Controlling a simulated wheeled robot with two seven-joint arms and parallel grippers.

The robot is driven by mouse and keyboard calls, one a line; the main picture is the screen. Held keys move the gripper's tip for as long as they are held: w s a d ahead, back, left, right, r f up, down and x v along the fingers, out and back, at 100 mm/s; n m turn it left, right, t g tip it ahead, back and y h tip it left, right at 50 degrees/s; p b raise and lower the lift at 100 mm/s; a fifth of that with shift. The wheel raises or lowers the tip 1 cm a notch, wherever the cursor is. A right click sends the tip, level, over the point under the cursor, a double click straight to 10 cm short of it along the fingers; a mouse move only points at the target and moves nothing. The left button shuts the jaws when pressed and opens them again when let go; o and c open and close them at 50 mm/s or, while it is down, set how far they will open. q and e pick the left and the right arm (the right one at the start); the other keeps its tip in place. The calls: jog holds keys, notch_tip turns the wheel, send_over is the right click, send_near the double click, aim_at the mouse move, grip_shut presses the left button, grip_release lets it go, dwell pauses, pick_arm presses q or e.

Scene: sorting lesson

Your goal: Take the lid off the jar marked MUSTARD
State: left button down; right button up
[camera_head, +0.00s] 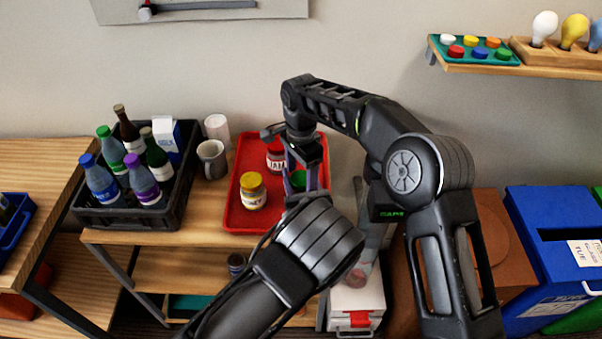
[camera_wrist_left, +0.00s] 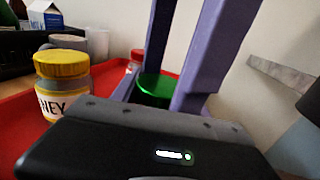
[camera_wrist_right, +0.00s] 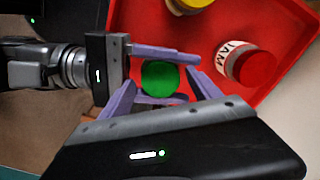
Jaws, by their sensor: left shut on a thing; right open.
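A jar with a green lid (camera_head: 299,178) stands on the red tray (camera_head: 243,217); its label is hidden. My left gripper (camera_wrist_right: 163,80) reaches in from the left in the right wrist view and is shut on this jar. My right gripper (camera_head: 300,187) comes down from above, open, with its purple fingers on either side of the green lid. The lid also shows between purple fingers in the left wrist view (camera_wrist_left: 156,88). I cannot tell whether the right fingers touch it. The lid appears seated on the jar.
A honey jar with a yellow lid (camera_head: 252,191) and a jam jar with a red lid (camera_wrist_right: 250,66) stand close by on the tray. A dark crate (camera_head: 120,215) of bottles and two cups (camera_head: 211,158) stand to the left. My forearms crowd the front and right.

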jog(key=shift+r, duration=2.25)
jog(key=shift+c, duration=0.3)
jog(key=r+m, duration=0.1)
jog(key=m, duration=0.2)
jog(key=shift+r, duration=0.4)
jog(key=r+m, duration=0.1)
jog(key=m, duration=0.2)
jog(key=shift+r+m, duration=0.35)
jog(key=shift+m, duration=0.05)
jog(key=shift+f, duration=4.05)
jog(key=shift+c, duration=0.4)
